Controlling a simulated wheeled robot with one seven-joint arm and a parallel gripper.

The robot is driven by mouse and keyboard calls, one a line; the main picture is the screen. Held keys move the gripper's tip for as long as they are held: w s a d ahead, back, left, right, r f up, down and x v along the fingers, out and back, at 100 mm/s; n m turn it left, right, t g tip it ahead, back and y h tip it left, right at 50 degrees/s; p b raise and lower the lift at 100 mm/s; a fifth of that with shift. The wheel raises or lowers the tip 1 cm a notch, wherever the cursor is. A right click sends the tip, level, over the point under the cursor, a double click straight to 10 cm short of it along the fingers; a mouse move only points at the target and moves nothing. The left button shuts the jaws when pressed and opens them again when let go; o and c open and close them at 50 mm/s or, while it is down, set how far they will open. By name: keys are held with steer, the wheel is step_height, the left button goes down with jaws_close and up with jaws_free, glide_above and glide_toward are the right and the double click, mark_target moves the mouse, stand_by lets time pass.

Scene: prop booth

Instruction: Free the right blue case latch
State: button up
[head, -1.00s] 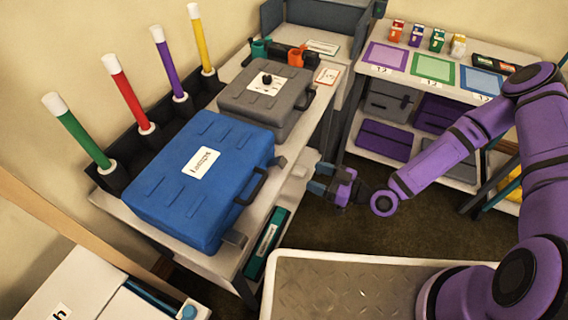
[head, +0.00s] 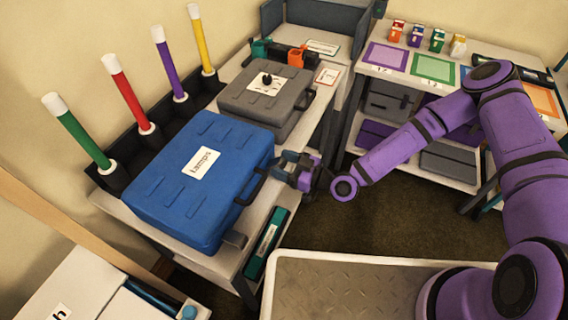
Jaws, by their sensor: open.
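The blue case (head: 190,205), labelled "Lamps", lies shut on the bench, its black handle (head: 252,187) facing my arm. A grey latch (head: 236,239) shows at the near end of its front side. My gripper (head: 277,168) is open at the far end of that front side, just beyond the handle. The right latch is hidden behind or between my fingers. I cannot tell whether the fingers touch it.
A grey case (head: 250,110) lies behind the blue case. Colored tubes (head: 128,95) stand in a black rack along the wall. A shelf unit (head: 425,75) with mats and small boxes stands at the right. The floor (head: 345,215) between is clear.

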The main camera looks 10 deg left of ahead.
steer(key=c, duration=0.9)
steer(key=shift+c, duration=0.2)
steer(key=shift+f, duration=0.1)
steer(key=shift+s+d+f+t+y, duration=0.1)
steer(key=shift+f+t+y, duration=0.25)
steer(key=shift+y, duration=0.4)
steer(key=shift+d+f+t+y, duration=0.1)
steer(key=shift+f+t+y, duration=0.2)
steer(key=shift+y, duration=0.45)
steer(key=shift+f+t+y, duration=0.35)
steer(key=shift+f+y, duration=0.2)
steer(key=shift+y, duration=0.75)
steer(key=o, duration=0.9)
